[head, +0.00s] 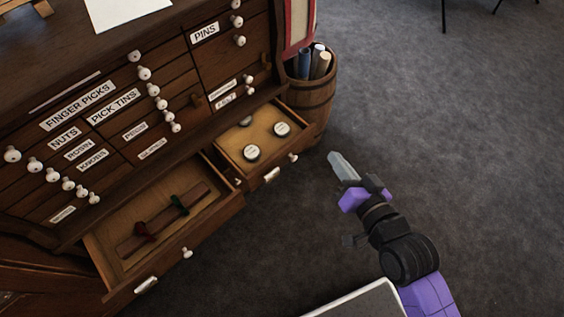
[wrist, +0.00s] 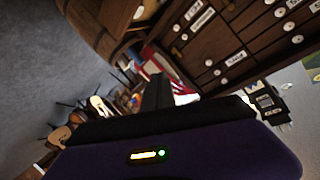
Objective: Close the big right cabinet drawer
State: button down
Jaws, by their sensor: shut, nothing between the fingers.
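The big right cabinet drawer (head: 222,140) stands pulled out at the lower right of the dark wooden cabinet (head: 185,95). It holds round white-lidded tins and has pale knobs and a label holder (head: 271,175) on its front. My gripper (head: 336,160) is shut and empty. It is to the right of the drawer's front, apart from it, over the grey carpet. The wrist view shows the shut fingers (wrist: 158,92) and, beyond them, labelled small drawers of the cabinet (wrist: 215,35).
A big left drawer (head: 215,208) also stands open, with a brown strap-like thing inside. A barrel (head: 312,98) with rolled items stands close beside the right drawer, behind it. The carpet (head: 440,130) to the right is clear. A white-edged panel (head: 355,302) is at bottom.

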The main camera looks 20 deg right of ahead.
jog(key=w+a+f+m+g+y, duration=0.2)
jog(key=w+f+m+g, duration=0.15)
jog(key=w+f, duration=0.25)
jog(key=m+g+y+b, duration=0.2)
jog(key=m, duration=0.2)
send_near(275, 160)
notch_tip(275, 160, down, 4)
jog(key=w, duration=0.1)
jog(key=w+a, duration=0.1)
jog(key=w, duration=0.1)
jog(key=shift+a+f, duration=0.1)
jog(key=shift+a, duration=0.05)
jog(key=shift+w+a, duration=0.2)
jog(key=shift+w, duration=0.4)
jog(key=shift+w, duration=0.1)
jog(key=w+a+b, duration=0.1)
jog(key=w, duration=0.3)
jog(key=w+a, duration=0.2)
jog(key=w, duration=0.3)
jog(key=w+a+b, duration=0.1)
jog(key=w+a, duration=0.1)
jog(key=w, duration=0.2)
jog(key=shift+w+a+b, duration=0.15)
jog(key=shift+w+b, duration=0.15)
jog(key=shift+b, duration=0.05)
